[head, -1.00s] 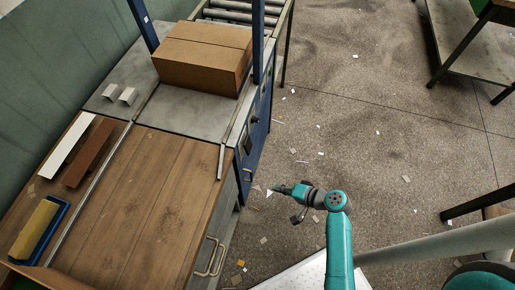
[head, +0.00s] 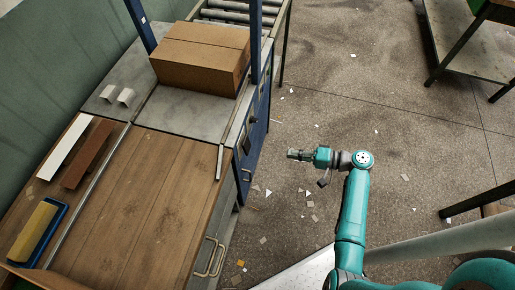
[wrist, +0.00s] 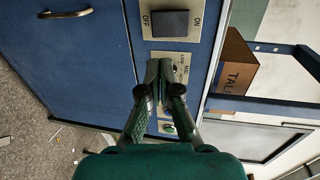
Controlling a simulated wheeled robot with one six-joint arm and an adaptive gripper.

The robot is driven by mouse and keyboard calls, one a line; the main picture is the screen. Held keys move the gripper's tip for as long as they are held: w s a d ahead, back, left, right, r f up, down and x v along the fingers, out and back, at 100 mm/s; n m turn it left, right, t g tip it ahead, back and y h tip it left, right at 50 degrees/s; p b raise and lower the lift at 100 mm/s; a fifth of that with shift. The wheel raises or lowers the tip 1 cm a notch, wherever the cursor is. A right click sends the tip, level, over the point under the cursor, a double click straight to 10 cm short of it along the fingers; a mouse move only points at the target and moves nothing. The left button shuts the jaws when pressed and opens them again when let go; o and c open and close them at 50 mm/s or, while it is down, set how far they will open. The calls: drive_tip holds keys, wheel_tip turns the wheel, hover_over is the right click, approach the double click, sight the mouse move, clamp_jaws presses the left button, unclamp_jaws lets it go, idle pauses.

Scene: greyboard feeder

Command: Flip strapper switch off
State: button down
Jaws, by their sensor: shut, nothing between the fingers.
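The strapper is the blue machine (head: 254,128) with a grey top, left of my gripper in the head view. In the wrist view its blue front panel (wrist: 90,60) carries a dark rocker switch (wrist: 170,23) on a pale plate marked OFF on the left and ON on the right. Which side is pressed in is too small to tell. My gripper (head: 292,154) is shut and empty, pointing left at the panel and apart from it in the head view. In the wrist view my gripper (wrist: 159,66) shows its fingertips below the switch, over a second plate (wrist: 182,68).
A cardboard box (head: 202,57) sits on the strapper top. A wooden table (head: 130,200) with a blue-and-yellow tool (head: 38,230) stands in front. In the wrist view a handle (wrist: 65,13) is at upper left. The floor right of the machine is open, with scattered scraps.

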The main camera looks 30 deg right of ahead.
sight(249, 148)
drive_tip(key=x, duration=1.4)
drive_tip(key=shift+w+f, duration=0.1)
drive_tip(key=shift+w+a+f+t+y, duration=0.1)
drive_tip(key=shift+w+a+t+y, duration=0.05)
drive_tip(key=shift+a+t+y, duration=0.15)
drive_tip(key=shift+d, duration=0.1)
